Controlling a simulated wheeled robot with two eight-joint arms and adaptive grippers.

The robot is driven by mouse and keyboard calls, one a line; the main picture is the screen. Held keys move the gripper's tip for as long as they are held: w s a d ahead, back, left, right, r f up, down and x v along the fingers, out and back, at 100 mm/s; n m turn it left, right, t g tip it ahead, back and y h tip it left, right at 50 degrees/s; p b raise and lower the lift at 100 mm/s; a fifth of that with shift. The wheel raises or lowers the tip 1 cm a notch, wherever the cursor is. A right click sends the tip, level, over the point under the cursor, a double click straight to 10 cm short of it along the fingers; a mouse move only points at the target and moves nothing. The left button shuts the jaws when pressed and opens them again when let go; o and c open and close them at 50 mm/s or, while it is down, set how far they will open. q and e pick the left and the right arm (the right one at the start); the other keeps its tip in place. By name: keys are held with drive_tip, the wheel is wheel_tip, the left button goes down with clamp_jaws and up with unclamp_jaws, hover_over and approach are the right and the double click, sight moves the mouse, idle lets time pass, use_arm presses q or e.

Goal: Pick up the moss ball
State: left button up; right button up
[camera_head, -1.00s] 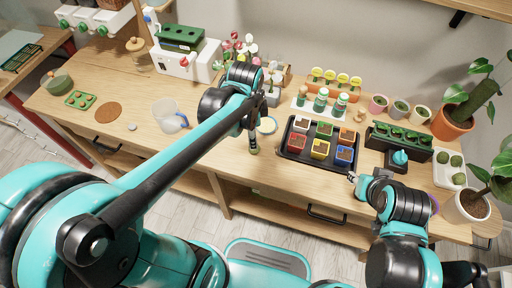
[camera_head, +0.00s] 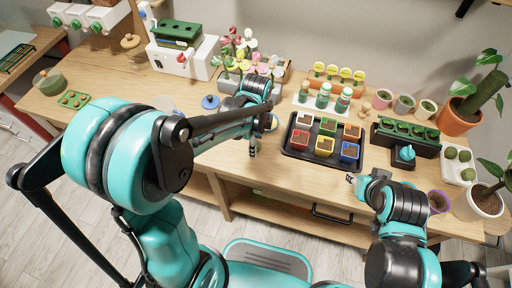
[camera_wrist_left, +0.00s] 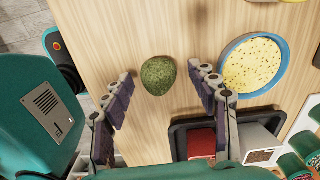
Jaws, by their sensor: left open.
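A green moss ball (camera_wrist_left: 158,75) lies on the wooden table in the left wrist view. My left gripper (camera_wrist_left: 163,80) is open, with one finger on either side of the ball and visible gaps between them; neither finger clearly touches it. In the head view my left gripper (camera_head: 253,147) is low over the table's front part, left of the black tray, and the ball there cannot be made out. More moss balls (camera_head: 464,156) sit in a white tray (camera_head: 447,172) at the right. My right gripper (camera_head: 352,178) is at the table's front edge, too small to read.
A blue-rimmed dish with yellow contents (camera_wrist_left: 252,66) lies close to the left gripper. The black tray (camera_head: 288,148) holds several coloured pots. Small bottles (camera_head: 323,96) and a dark green planter (camera_head: 405,134) stand behind. A potted plant (camera_head: 458,118) is at the right.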

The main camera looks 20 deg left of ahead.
sight(260, 143)
use_arm(q)
drive_tip(key=shift+r, duration=0.1)
drive_tip(key=shift+c, duration=0.9)
drive_tip(key=c, duration=0.7)
drive_tip(key=shift+r+p, duration=0.4)
drive_tip(key=shift+r, duration=0.25)
drive_tip(key=r+p, duration=0.1)
drive_tip(key=r, duration=0.1)
drive_tip(key=d+r+p, duration=0.1)
drive_tip(key=r, duration=0.1)
drive_tip(key=shift+w, duration=0.1)
drive_tip(key=w+d+r+p, duration=0.1)
drive_tip(key=d+r, duration=0.1)
drive_tip(key=d, duration=0.1)
drive_tip(key=w+d+r+p, duration=0.1)
drive_tip(key=d+r, duration=0.1)
drive_tip(key=d, duration=0.1)
drive_tip(key=w+d+r+p, duration=0.1)
drive_tip(key=d, duration=0.3)
drive_tip(key=shift+w+r, duration=0.2)
drive_tip(key=shift+r, duration=0.2)
drive_tip(key=shift+c, duration=1.2)
